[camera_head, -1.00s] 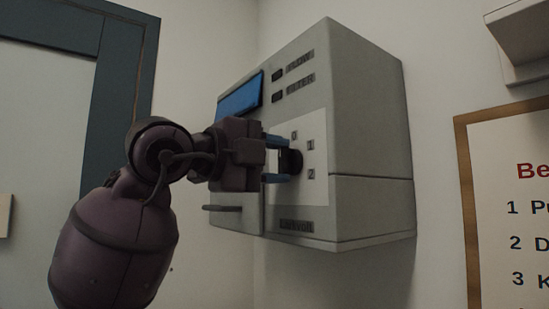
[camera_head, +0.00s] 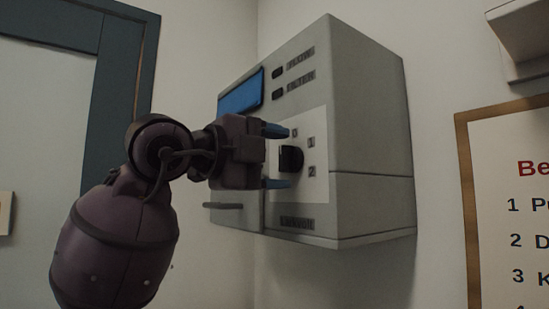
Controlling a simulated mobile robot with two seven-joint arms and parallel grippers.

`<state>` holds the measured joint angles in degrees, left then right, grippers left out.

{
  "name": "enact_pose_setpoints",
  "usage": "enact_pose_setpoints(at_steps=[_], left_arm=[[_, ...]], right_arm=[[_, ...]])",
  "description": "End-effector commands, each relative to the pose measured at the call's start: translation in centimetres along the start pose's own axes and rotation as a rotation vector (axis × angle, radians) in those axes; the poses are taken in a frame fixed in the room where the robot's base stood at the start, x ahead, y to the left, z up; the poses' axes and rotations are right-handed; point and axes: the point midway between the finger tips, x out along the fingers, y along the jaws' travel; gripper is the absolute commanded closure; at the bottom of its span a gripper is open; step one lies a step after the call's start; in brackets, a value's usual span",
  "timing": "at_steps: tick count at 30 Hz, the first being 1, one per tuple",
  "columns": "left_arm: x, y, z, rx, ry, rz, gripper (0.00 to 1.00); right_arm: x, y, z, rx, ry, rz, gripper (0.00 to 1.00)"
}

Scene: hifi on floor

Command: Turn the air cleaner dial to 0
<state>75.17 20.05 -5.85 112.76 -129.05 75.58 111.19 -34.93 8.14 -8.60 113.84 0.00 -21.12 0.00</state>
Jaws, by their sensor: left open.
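The air cleaner (camera_head: 372,120) is a grey box on the wall in the middle of the head view. Its black dial (camera_head: 291,159) sits on a white panel (camera_head: 315,133) marked 0, 1 and 2. I cannot make out where the dial points. My left gripper (camera_head: 276,157) is open in front of the panel. Its blue fingertips are spread, one above and one below the dial, just to its left, with a gap to the dial. The upper fingertip is close to the 0 mark. My right gripper is not in view.
A blue screen (camera_head: 241,92) and two small black buttons are above the dial. A handle-like bar (camera_head: 223,206) juts out at the lower left. A framed notice (camera_head: 510,200) hangs on the wall to the right. A dark door frame (camera_head: 121,70) is on the left.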

Motion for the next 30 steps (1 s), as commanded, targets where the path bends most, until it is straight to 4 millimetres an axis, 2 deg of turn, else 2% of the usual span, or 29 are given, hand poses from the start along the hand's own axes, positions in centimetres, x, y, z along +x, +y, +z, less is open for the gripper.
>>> enact_pose_setpoints(at_steps=[5,18,24,30], left_arm=[[-1.4,0.1,0.1,0.000,-0.001,-0.001,0.31],[-8.9,0.0,0.1,0.001,-0.003,-0.002,0.31],[-10.5,0.0,0.1,0.000,-0.002,0.000,0.31],[-10.8,0.0,0.0,0.000,0.000,0.000,0.31]], right_arm=[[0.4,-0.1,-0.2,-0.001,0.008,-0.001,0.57],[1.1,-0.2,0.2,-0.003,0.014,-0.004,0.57],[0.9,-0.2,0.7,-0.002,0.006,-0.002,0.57],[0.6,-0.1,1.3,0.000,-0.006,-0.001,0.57]])
